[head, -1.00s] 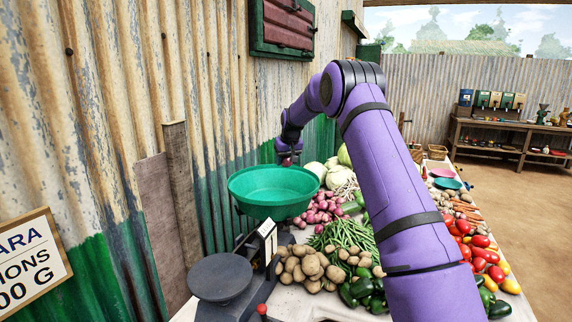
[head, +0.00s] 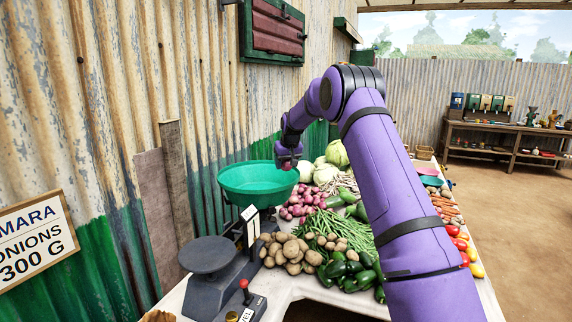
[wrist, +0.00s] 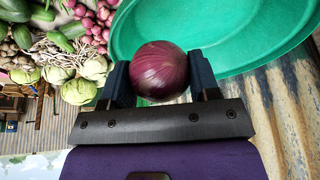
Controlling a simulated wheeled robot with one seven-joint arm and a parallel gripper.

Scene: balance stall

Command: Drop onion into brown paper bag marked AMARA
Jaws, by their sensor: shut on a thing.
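My gripper (head: 287,163) is shut on a red onion (wrist: 159,71), which sits between the two dark fingers in the wrist view. In the head view the gripper is at the far right rim of the green bowl (head: 258,190) of the scale, and the onion shows small below it. In the wrist view the green bowl (wrist: 215,30) lies beyond and to the right of the onion. A brown paper edge (head: 158,316) shows at the bottom of the head view; no marking on it is visible. A sign reading "MARA ONIONS 300 G" (head: 38,240) is at the left.
The scale (head: 215,275) has a dark round plate at the front left. Red onions (head: 305,204), potatoes (head: 290,250), green beans (head: 338,228) and peppers (head: 350,275) crowd the table. The corrugated wall (head: 100,100) stands close on the left.

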